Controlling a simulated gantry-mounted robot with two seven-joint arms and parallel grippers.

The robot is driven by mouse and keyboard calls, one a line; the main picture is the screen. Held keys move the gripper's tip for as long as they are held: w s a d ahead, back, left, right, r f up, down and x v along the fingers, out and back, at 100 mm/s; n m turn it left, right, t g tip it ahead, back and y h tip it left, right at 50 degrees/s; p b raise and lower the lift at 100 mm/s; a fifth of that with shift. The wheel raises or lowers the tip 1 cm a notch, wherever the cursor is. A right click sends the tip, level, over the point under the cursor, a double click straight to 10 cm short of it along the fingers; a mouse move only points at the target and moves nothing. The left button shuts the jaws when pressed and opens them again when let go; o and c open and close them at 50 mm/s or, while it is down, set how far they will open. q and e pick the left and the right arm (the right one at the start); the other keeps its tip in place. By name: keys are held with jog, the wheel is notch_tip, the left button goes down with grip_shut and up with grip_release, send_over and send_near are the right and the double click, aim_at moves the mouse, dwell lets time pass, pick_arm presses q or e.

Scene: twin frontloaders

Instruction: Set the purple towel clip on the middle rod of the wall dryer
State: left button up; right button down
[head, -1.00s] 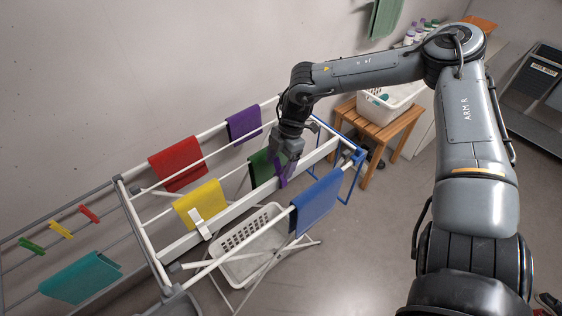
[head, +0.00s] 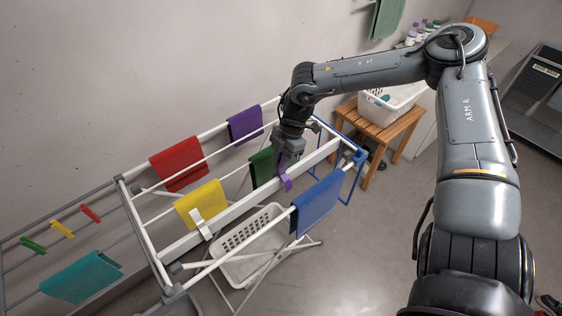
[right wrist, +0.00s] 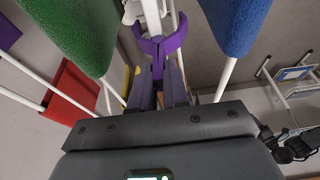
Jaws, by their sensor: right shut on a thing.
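The purple towel clip (head: 287,184) is held at the tips of my right gripper (head: 285,162), which is shut on it and points down. In the right wrist view the clip (right wrist: 160,46) sits between the fingers (right wrist: 172,82), its forked mouth facing away from the gripper. A white bar (right wrist: 152,12) lies beyond the mouth; I cannot tell whether they touch. In the head view the clip overlaps the broad white bar (head: 240,206) of the white-railed dryer. A white clip (head: 200,223) sits farther left on that bar. My left gripper is not in view.
Towels hang close around: green (head: 261,166), blue (head: 318,204), yellow (head: 200,203), red (head: 178,164) and purple (head: 244,125). A grey-framed section at left holds small clips (head: 61,230) and a teal towel (head: 82,277). A basket (head: 232,268) stands below.

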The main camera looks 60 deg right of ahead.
jog(key=shift+f, duration=0.1)
dwell(0.3)
jog(key=shift+r, duration=0.3)
jog(key=shift+r+p, duration=1.65)
jog(key=shift+r, duration=0.4)
jog(key=shift+r+p, duration=1.3)
jog(key=shift+r, duration=0.65)
